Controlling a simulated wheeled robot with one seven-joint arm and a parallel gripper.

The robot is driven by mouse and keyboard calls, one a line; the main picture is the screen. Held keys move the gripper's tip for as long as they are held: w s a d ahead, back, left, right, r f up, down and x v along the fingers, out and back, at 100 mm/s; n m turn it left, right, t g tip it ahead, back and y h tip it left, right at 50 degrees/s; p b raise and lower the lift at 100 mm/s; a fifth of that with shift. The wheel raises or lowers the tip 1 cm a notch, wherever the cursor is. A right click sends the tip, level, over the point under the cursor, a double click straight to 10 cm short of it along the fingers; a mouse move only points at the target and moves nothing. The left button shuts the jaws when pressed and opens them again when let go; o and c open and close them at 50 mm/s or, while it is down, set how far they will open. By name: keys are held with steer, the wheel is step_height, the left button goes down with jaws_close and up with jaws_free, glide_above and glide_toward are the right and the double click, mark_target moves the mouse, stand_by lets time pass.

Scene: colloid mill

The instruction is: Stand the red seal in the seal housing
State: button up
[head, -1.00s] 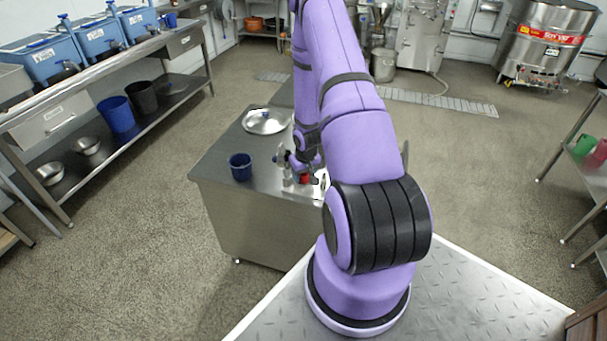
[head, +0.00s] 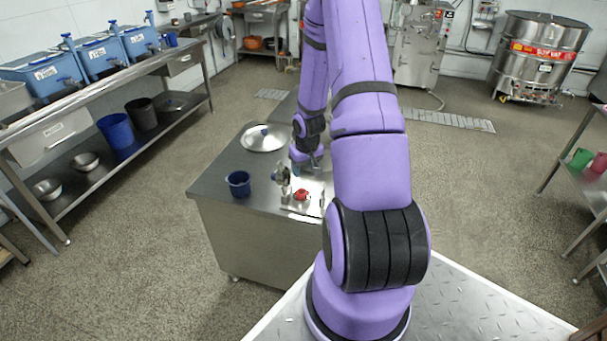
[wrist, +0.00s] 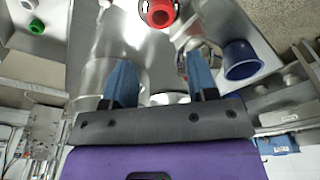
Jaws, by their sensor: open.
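The red seal (head: 302,195) is on a shiny metal plate (head: 290,207) on the steel table. In the wrist view the red seal (wrist: 158,13) is a ring at the top edge, partly cut off, with a grey and dark middle. A dark and pale round shape lies close around it, perhaps the seal housing; I cannot tell how the seal sits in it. My gripper (head: 309,165) is behind and above the seal, apart from it. In the wrist view my gripper (wrist: 159,60) has its two blue fingers wide apart, with nothing held.
A blue cup (head: 239,184) stands on the table's left part. A round metal lid (head: 264,138) lies behind it. A metal fitting (head: 282,176) stands just left of my gripper. A green ring (wrist: 37,27) shows at the wrist view's left.

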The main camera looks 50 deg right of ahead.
steer(key=a+r+n+h, duration=0.1)
steer(key=a+r, duration=0.4)
steer(key=r, duration=0.4)
steer(key=a+r+t, duration=0.1)
steer(key=a+r, duration=0.4)
steer(key=r, duration=0.4)
steer(key=a+r+n+h, duration=0.1)
steer(key=a+r, duration=0.3)
steer(key=r, duration=0.5)
steer(key=s+a+r+n+t+y, duration=0.2)
steer(key=s+a+r, duration=1.2)
steer(key=s+a, duration=0.2)
steer(key=shift+s+a+n+t+y, duration=0.15)
steer(key=shift+s+n+t+y, duration=0.15)
steer(key=shift+s+y, duration=0.15)
